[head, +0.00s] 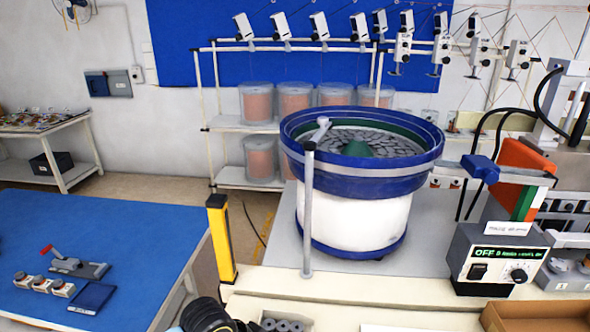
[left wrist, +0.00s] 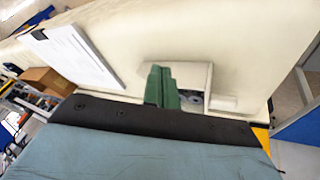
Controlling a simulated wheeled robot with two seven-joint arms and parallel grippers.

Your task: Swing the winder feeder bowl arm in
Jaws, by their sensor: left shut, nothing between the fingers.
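The winder feeder bowl (head: 360,183) is a blue-rimmed round bowl on a white drum, with dark flat parts inside. A slim grey post (head: 307,215) stands in front of it. A short grey bowl arm (head: 317,132) at its top angles up and right, its tip overlapping the bowl's near-left rim; whether it touches is unclear. My left gripper shows in the left wrist view as green fingers (left wrist: 162,88), shut and empty, over a small pale box with grey discs inside (left wrist: 193,97). The fingers are well away from the bowl arm.
A yellow post (head: 221,240) stands left of the bowl at the bench corner. A control box (head: 495,258) reading OFF sits at the right. A brown carton (head: 535,315) lies at the front right. A blue-topped table (head: 120,230) fills the left.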

